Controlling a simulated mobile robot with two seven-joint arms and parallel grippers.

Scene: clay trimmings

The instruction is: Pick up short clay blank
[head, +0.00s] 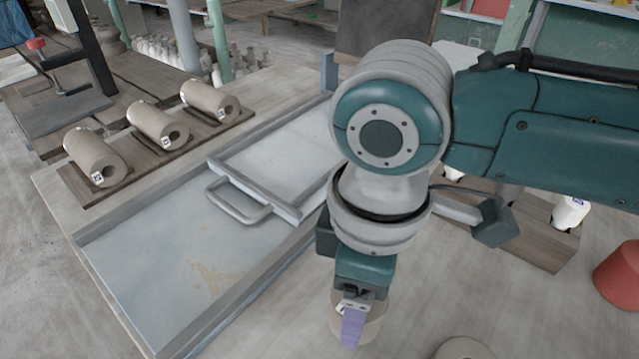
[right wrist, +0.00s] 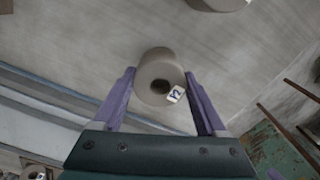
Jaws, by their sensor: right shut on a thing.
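A short clay blank (right wrist: 158,68), a grey-brown cylinder with a hole in its end and a small white label, sits between the purple fingers of my right gripper in the right wrist view. In the head view my right gripper (head: 354,322) points down, shut on this blank (head: 372,328), which is partly hidden behind a finger. Three clay cylinders, also with holes and labels, lie on wooden boards at the left: a near one (head: 95,157), a middle one (head: 158,125) and a far one (head: 210,101). My left gripper is not in view.
A shallow metal tray (head: 150,285) with a handled flat panel (head: 275,165) lies left of my right arm. Another round clay piece (head: 463,349) stands at the bottom edge. A red tub (head: 622,280) is at the far right. A wooden board (head: 545,245) lies behind my arm.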

